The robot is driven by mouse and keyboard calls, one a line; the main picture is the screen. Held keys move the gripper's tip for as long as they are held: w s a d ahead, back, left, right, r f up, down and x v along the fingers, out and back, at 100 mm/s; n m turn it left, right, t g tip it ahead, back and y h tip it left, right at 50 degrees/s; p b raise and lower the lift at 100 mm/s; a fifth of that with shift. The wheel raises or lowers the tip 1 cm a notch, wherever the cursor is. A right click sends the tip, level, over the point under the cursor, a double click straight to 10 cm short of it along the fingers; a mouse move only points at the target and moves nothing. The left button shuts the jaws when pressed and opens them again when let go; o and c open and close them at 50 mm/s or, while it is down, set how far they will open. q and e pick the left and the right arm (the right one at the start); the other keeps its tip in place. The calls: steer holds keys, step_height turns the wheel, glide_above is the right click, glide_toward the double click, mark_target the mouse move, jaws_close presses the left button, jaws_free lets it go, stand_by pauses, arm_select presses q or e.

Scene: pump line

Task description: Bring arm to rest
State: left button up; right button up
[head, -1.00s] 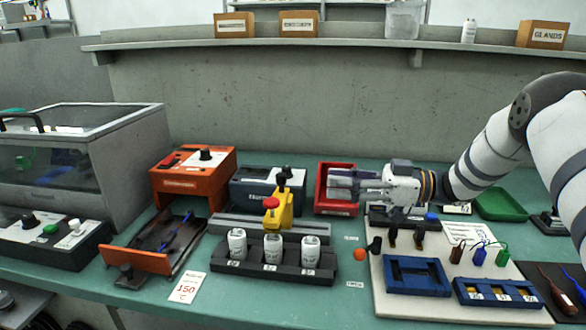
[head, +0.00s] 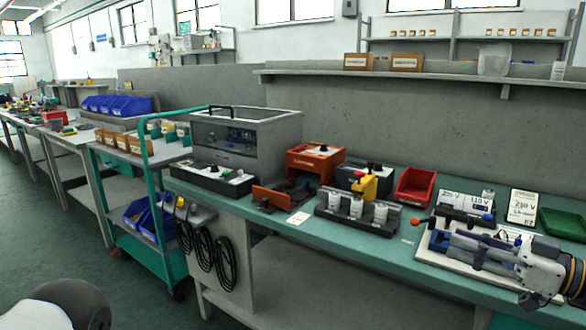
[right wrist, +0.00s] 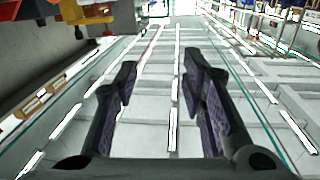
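My right gripper (head: 452,248) comes in from the right edge of the head view and points left, in front of the white board (head: 430,259) on the bench. In the right wrist view its two dark fingers stand apart with nothing between them (right wrist: 160,72). My left gripper is not in view. A rounded dark and white part of my own body shows at the bottom left of the head view. The right arm and gripper hide most of the white board and its fixtures.
The bench holds a black rack (head: 335,218) of white bottles, an orange machine (head: 314,158), a red bin (head: 415,187), a green tray (head: 562,224) and a clear-lidded box (head: 245,140). A teal trolley (head: 150,262) stands left of it. Open floor lies at lower left.

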steer(key=a+f+m+h, duration=0.5)
steer(key=f+m, duration=0.1)
steer(key=f, duration=0.7)
steer(key=s+a+f+m+g+h, duration=0.2)
steer(key=s+a+f+h, duration=0.15)
steer(key=s+f, duration=0.6)
steer(key=s+f+m+g+h+p, duration=0.1)
steer(key=s+f+g, duration=0.25)
steer(key=s, duration=0.35)
steer(key=s+f+m+g+h, duration=0.1)
steer(key=s+f+g+h, duration=0.1)
steer(key=s+f, duration=0.4)
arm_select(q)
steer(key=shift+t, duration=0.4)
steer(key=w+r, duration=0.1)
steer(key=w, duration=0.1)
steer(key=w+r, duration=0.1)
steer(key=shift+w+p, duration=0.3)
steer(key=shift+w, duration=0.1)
arm_select(e)
steer(key=s+r+g+h, duration=0.1)
steer(key=s+g, duration=0.5)
steer(key=s, duration=1.6)
steer(key=shift+s+a+r+g+h, duration=0.2)
steer(key=shift+a+g+h, duration=0.2)
steer(key=shift+h, duration=0.25)
steer(key=shift+w, duration=0.1)
